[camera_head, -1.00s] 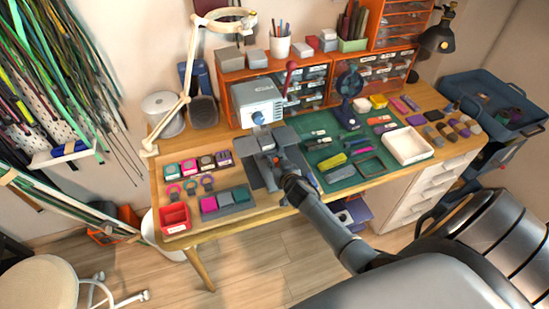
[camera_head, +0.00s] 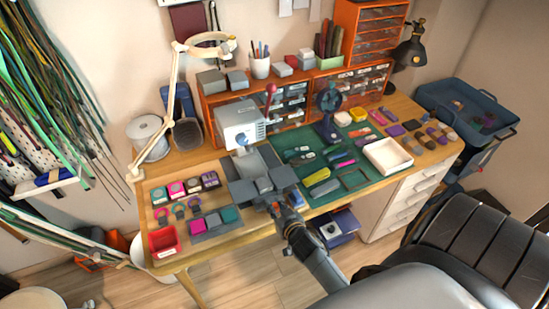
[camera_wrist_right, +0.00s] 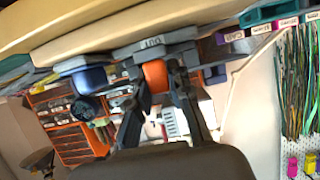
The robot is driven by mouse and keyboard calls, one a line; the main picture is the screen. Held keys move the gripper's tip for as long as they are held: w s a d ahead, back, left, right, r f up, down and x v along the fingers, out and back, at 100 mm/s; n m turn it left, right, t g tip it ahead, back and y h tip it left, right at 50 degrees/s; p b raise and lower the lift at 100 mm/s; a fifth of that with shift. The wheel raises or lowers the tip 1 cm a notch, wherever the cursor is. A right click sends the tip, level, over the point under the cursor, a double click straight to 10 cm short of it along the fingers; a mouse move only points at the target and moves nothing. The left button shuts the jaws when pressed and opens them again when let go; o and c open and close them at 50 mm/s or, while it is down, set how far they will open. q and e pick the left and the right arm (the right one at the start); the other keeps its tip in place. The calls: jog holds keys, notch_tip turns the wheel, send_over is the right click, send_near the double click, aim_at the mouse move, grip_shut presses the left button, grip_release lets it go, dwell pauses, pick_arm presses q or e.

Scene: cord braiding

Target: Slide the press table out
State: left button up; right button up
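The press (camera_head: 240,124) is a light grey box with a red lever (camera_head: 270,90), standing at the back of the wooden workbench. Its grey press table (camera_head: 255,163) extends in front of it toward the bench's front edge, with grey blocks (camera_head: 263,185) at its front. My right gripper (camera_head: 278,207) is at the front end of the press table. In the right wrist view, its two fingers (camera_wrist_right: 156,76) close around an orange handle (camera_wrist_right: 155,78), below a grey part labelled "OUT" (camera_wrist_right: 150,47). My left gripper is not in view.
A green mat (camera_head: 325,165) with tools and a white tray (camera_head: 388,156) lie right of the press. Labelled spools (camera_head: 192,184), a red bin (camera_head: 163,241) and colored blocks (camera_head: 214,220) are to the left. A lamp arm (camera_head: 160,135) stands behind them.

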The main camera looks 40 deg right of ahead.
jog(key=o, duration=0.5)
jog(key=shift+s, duration=0.1)
jog(key=v, duration=1.2)
